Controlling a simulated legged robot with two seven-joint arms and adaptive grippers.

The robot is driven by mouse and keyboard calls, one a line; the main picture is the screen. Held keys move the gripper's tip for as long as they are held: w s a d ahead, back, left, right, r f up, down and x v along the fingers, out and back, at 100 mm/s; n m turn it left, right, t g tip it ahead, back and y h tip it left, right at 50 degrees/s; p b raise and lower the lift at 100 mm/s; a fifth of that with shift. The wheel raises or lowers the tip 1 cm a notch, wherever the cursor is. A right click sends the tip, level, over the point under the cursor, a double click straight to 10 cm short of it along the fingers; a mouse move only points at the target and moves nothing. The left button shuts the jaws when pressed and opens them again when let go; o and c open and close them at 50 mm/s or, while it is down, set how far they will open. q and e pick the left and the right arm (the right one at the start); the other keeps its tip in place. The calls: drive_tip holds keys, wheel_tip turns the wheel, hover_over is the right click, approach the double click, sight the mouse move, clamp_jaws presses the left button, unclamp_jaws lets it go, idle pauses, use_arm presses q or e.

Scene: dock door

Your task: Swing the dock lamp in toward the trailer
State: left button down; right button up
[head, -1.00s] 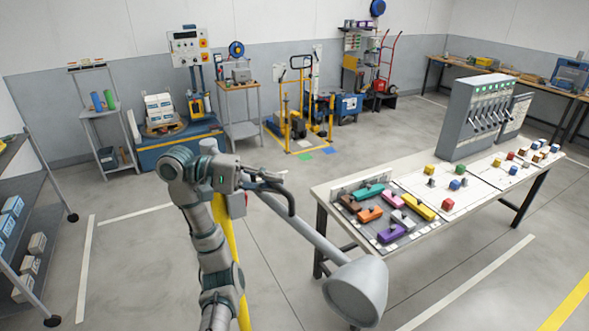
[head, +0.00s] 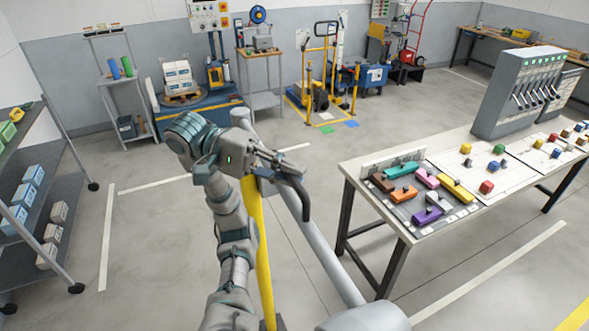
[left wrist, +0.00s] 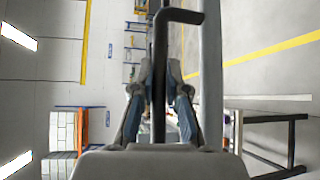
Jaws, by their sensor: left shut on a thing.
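The dock lamp has a yellow post (head: 257,250), a long grey arm (head: 325,255) and a wide grey lamp head (head: 365,319), cut off by the bottom edge of the head view. A dark bent handle (head: 298,196) sits by the arm near the post's top. My left gripper (head: 277,165) is shut on this handle. In the left wrist view the handle (left wrist: 159,70) runs between the two fingers (left wrist: 160,100), its bent end pointing right. The exact contact is partly hidden by the fingers. No trailer can be made out. My right gripper is not in view.
A workbench (head: 388,246) with coloured blocks and a lever panel (head: 520,90) stands right of the lamp. A wheeled shelf (head: 75,180) is at the left. A blue machine base (head: 195,115) stands behind my arm. Floor between the post and shelf is clear.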

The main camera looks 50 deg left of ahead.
use_arm(q)
drive_tip(key=c, duration=1.3)
unclamp_jaws()
drive_tip(key=shift+s+a, duration=0.1)
drive_tip(key=shift+a, duration=0.05)
drive_tip(key=shift+o, duration=0.6)
drive_tip(key=shift+s+a+f, duration=0.1)
drive_tip(key=shift+s+a, duration=0.1)
drive_tip(key=shift+a, duration=0.4)
drive_tip(key=shift+s+a, duration=0.2)
drive_tip(key=shift+a, duration=0.25)
drive_tip(key=v, duration=1)
drive_tip(key=shift+s+a, duration=0.2)
drive_tip(key=shift+a, duration=0.05)
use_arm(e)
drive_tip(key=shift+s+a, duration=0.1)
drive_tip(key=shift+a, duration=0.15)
use_arm(q)
drive_tip(key=shift+a, duration=0.1)
